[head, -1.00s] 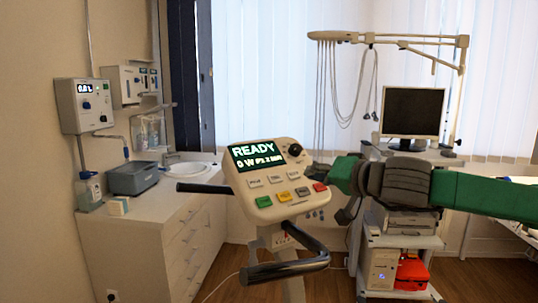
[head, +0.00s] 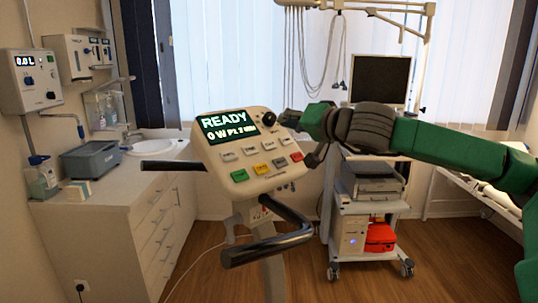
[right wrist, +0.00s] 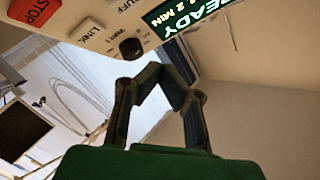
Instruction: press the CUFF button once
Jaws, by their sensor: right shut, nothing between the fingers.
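The pale console (head: 213,165) stands on a post, with a lit screen (head: 228,126) reading READY. Button labels are too small to read in the head view. In the right wrist view, CUFF lettering (right wrist: 127,5) shows at the top edge, beside the LINK button (right wrist: 86,30); the CUFF button is largely out of frame. My right gripper (head: 288,117) is shut and empty, just right of the black knob (head: 269,118); its fingertips (right wrist: 160,70) also show in the wrist view. My left gripper is out of view.
A dark handlebar (head: 270,246) projects in front of the console. A counter with a grey bin (head: 90,160) and sink stands left. A cart with a printer (head: 372,184) and a monitor (head: 380,79) stand behind my right arm. Open floor lies front right.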

